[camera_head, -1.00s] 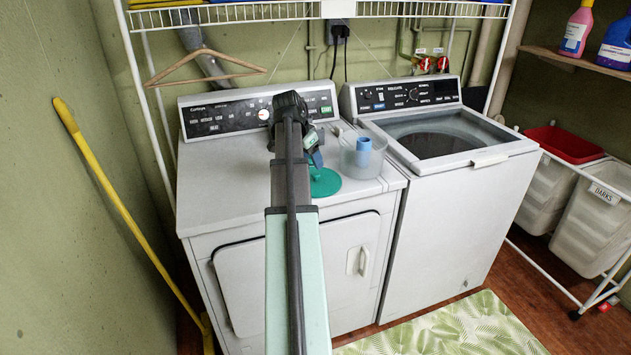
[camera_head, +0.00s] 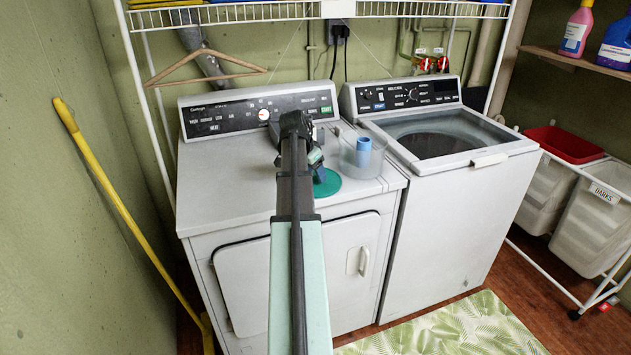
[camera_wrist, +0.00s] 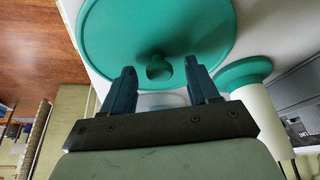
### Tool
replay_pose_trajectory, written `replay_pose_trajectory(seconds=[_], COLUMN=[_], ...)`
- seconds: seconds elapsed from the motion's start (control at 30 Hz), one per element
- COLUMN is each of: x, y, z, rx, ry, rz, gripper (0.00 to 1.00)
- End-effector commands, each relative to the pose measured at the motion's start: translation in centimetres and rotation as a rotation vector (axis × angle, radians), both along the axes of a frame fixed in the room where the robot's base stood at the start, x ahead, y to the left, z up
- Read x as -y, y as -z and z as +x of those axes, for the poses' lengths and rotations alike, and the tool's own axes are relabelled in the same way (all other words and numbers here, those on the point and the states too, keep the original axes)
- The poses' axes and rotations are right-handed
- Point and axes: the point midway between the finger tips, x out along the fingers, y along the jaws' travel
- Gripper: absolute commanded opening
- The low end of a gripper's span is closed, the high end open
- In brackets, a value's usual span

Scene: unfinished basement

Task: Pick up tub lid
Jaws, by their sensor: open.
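The tub lid is a round green disc, lying on top of the white dryer in the head view (camera_head: 328,184). It fills the upper middle of the wrist view (camera_wrist: 185,25), with a small round knob-like feature near its lower edge. My gripper (camera_wrist: 161,82) is open, its two dark blue fingers pointing at the lid, one on each side of that feature. Nothing is visibly held. In the head view my gripper (camera_head: 317,167) is over the lid, partly hidden by my arm; any contact cannot be told.
A clear tub (camera_head: 375,171) with a blue cup (camera_head: 363,150) stands right of the lid. The wrist view shows a pale cylinder (camera_wrist: 262,115) with a green top beside the lid. The dryer's control panel (camera_head: 225,115) rises behind. The dryer's left top is clear.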

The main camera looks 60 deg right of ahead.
Motion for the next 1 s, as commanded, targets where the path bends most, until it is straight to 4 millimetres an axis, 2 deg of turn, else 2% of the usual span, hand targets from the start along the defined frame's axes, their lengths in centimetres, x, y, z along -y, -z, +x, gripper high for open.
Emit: replay_pose_trajectory(seconds=[0.07,0.7,1.0], x=[-0.01,-0.01,0.01], y=[-0.02,-0.04,-0.35], z=[0.0,0.02,0.02], rx=[0.0,0.0,0.0], ry=[0.0,0.0,0.0], rz=[0.0,0.0,0.0], gripper=[0.6,0.01,0.01])
